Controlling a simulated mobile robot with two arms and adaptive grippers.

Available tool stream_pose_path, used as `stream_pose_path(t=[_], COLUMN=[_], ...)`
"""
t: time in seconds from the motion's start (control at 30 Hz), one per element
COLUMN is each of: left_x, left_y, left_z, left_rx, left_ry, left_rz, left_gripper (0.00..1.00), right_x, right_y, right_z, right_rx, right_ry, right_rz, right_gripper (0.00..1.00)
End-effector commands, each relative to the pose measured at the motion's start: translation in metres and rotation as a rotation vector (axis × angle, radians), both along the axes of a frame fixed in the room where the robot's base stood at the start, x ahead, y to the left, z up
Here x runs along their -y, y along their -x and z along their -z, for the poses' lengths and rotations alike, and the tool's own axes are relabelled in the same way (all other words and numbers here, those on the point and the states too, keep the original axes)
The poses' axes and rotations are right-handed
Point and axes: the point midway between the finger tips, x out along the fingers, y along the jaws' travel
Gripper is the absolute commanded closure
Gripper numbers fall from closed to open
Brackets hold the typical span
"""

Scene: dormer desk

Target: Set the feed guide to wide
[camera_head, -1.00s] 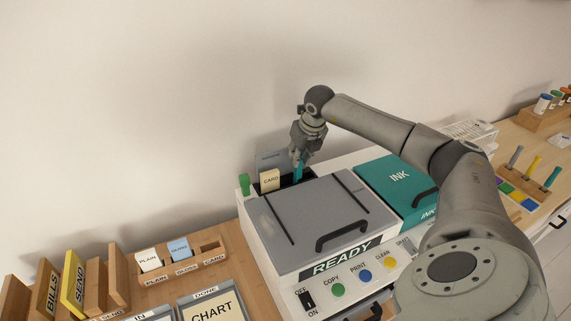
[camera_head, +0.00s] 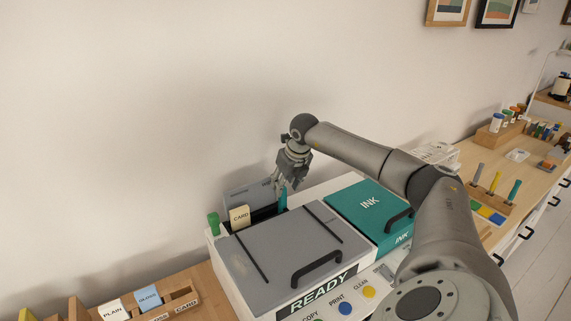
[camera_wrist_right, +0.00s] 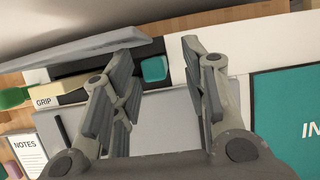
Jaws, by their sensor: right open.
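My right gripper (camera_head: 289,182) is just above and behind the tab, fingers spread. In the right wrist view the teal tab (camera_wrist_right: 154,68) shows between the open fingers (camera_wrist_right: 158,55), apart from both as far as I can tell. My left gripper is not in view.
A grey feed support (camera_head: 248,196) rises behind the slot, close to the wall. The teal INK lid (camera_head: 368,208) is right of the grey lid. A wooden card holder (camera_head: 180,301) lies left.

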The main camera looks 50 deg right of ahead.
Motion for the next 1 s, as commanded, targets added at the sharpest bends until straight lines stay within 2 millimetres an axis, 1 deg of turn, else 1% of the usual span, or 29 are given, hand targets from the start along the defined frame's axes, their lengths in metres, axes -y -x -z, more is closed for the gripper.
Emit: stream_pose_path(t=[0.13,0.23,0.37,0.5,0.6,0.7,0.83,1.0], left_x=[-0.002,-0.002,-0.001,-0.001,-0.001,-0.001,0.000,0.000], left_y=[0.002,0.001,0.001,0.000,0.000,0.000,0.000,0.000], left_z=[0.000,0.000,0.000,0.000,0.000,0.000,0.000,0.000], left_rx=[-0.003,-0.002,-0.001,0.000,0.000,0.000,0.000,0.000], left_ry=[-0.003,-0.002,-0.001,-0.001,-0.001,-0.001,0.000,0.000], left_rz=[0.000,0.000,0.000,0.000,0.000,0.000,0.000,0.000], left_gripper=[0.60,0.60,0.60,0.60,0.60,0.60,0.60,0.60], right_x=[-0.001,-0.002,-0.004,-0.007,-0.009,-0.011,-0.013,-0.013], right_y=[0.001,0.005,0.014,0.026,0.033,0.039,0.043,0.045], right_z=[-0.003,-0.014,-0.037,-0.066,-0.084,-0.097,-0.108,-0.111], right_rx=[0.000,0.001,0.003,0.004,0.004,0.003,0.001,0.000], right_ry=[-0.001,0.001,0.001,0.002,0.001,0.001,-0.001,0.000], right_rz=[0.000,-0.001,-0.001,0.000,0.001,0.001,0.001,0.001], right_gripper=[0.59,0.59,0.59,0.59,0.59,0.59,0.59,0.59])
